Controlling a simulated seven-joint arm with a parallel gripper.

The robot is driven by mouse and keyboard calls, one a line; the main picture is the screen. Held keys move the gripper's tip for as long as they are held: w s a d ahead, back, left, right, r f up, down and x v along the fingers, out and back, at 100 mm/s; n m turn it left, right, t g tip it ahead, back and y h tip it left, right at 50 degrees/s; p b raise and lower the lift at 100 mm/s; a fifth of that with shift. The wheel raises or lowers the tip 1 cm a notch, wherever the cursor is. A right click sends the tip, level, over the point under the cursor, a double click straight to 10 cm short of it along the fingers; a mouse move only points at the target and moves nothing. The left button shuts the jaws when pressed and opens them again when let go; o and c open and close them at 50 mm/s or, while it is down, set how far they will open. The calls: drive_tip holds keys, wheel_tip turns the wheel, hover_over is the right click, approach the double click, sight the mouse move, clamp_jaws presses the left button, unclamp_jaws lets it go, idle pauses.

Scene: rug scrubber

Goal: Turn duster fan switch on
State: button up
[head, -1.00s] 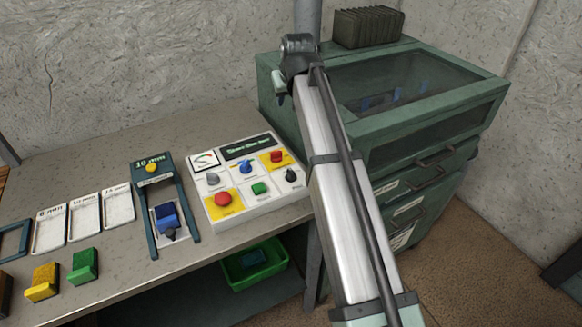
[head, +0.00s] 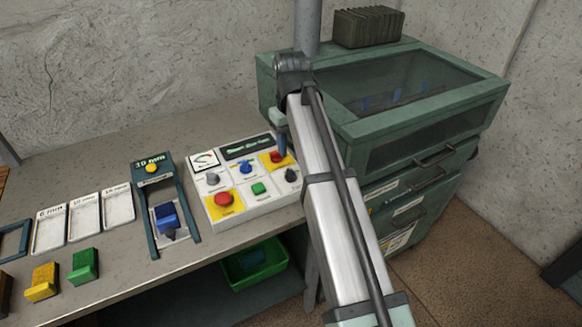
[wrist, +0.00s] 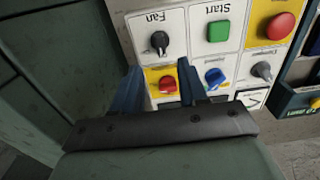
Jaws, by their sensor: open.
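The fan switch is a black knob (wrist: 160,42) under the label "Fan" in the wrist view. It also shows at the lower right of the white control panel (head: 250,207) in the head view (head: 291,175). My gripper (wrist: 158,68) is open and empty, with two blue fingers. In the wrist view, the fingertips are beside the fan square's lower edge in the picture, and the red knob (wrist: 167,86) appears between the fingers. The fan knob is apart from both fingers. In the head view, a blue finger of my gripper (head: 282,145) hangs over the panel's back right corner.
A green cabinet (head: 390,127) with a glass top stands close on the right. Other panel controls lie close by: a blue knob (wrist: 214,78), a green button (wrist: 218,31), a grey knob (wrist: 262,70) and a large red button (wrist: 280,26). A blue-framed fixture (head: 152,182) stands left of the panel.

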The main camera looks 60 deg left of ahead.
sight(291, 171)
wheel_tip(291, 171, down, 9)
drive_tip(key=shift+r, duration=0.2)
idle(0.4)
clamp_jaws()
